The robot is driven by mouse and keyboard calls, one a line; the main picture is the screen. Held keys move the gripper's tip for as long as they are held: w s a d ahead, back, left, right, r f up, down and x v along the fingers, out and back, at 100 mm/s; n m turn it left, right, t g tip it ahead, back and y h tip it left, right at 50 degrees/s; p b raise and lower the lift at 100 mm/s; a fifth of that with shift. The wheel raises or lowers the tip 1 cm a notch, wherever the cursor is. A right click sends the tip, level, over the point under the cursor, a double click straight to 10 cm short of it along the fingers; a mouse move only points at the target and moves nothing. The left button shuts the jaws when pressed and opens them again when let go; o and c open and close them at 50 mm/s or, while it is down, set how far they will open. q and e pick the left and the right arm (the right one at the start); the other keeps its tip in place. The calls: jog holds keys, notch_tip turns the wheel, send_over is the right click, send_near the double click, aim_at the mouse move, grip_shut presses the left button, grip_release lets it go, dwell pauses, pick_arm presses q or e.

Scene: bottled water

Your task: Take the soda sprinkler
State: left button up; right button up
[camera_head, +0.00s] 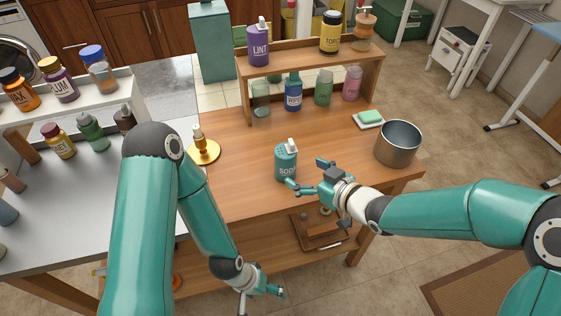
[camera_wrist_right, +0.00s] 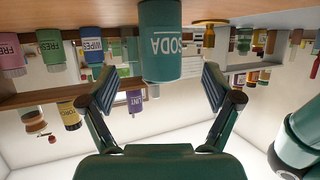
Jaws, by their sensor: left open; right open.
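The soda sprinkler is a teal bottle labelled SODA with a white top (camera_head: 286,160). It stands upright near the front of the wooden table (camera_head: 235,185). In the right wrist view, the image is upside down and the soda sprinkler (camera_wrist_right: 160,45) shows between the spread fingers. My right gripper (camera_head: 306,176) is open and empty, just to the right of the bottle, with its fingers on either side of the bottle's near right part; contact cannot be told. My left gripper (camera_head: 268,293) is open and empty, low in front of the table.
A wooden shelf (camera_head: 312,68) with several bottles stands behind. A metal pot (camera_head: 398,144) and a green soap on a dish (camera_head: 369,118) are at right.

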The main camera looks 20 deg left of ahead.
aim_at(293, 166)
jog(key=x, duration=0.3)
jog(key=shift+w+a+f+p, duration=0.1)
jog(key=shift+w+a+p, duration=0.1)
jog(key=shift+a+p, duration=0.2)
jog(key=p+x, duration=0.1)
jog(key=x, duration=0.3)
jog(key=shift+w+a, duration=0.1)
jog(key=shift+a, duration=0.1)
jog(key=c, duration=1.4)
